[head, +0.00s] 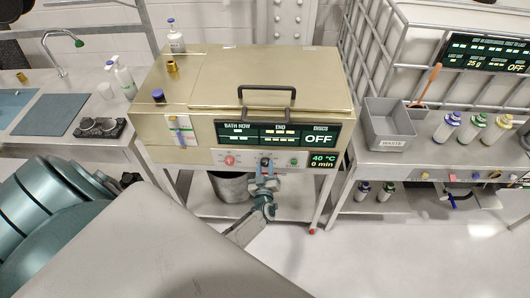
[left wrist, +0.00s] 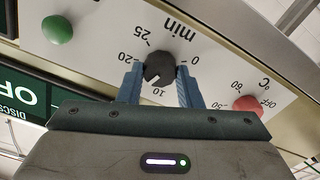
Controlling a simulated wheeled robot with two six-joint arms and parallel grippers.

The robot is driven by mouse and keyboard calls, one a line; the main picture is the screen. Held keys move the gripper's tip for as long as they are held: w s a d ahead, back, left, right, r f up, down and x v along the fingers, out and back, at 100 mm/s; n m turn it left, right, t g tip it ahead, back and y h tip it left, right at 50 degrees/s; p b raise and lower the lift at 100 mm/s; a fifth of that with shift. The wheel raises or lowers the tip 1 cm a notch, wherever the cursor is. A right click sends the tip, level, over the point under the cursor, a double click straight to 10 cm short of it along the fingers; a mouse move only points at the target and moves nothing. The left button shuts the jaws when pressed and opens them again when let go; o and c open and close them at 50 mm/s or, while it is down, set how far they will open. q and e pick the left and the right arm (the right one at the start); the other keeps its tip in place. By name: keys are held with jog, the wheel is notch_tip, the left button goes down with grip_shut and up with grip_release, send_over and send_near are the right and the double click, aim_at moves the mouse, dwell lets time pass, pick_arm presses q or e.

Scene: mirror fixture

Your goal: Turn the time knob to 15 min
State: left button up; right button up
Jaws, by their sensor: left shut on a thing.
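The dark time knob (left wrist: 160,70) sits on the white panel labelled "min" in the left wrist view. Its pale pointer mark faces near the printed 10. It also shows in the head view (head: 266,162) on the front of the brass-coloured bath (head: 190,116). The bath's small display (head: 323,160) reads 40 °C and 0 min. My left gripper (left wrist: 160,82) is shut on the knob, one blue finger on each side. In the head view, the left gripper (head: 266,170) reaches the panel from below. My right gripper is not in view.
A red knob (left wrist: 247,103) marked °C and OFF and a green button (left wrist: 57,29) flank the time knob. A grey waste bin (head: 387,124) and several bottles stand on the right bench. A sink bench is at left. Floor below is mostly clear.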

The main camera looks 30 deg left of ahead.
pick_arm(q)
jog(key=shift+f+m, duration=0.1)
jog(key=shift+m, duration=0.4)
jog(key=o, duration=1)
jog(key=shift+b+v, duration=0.65)
jog(key=shift+v, duration=4.8)
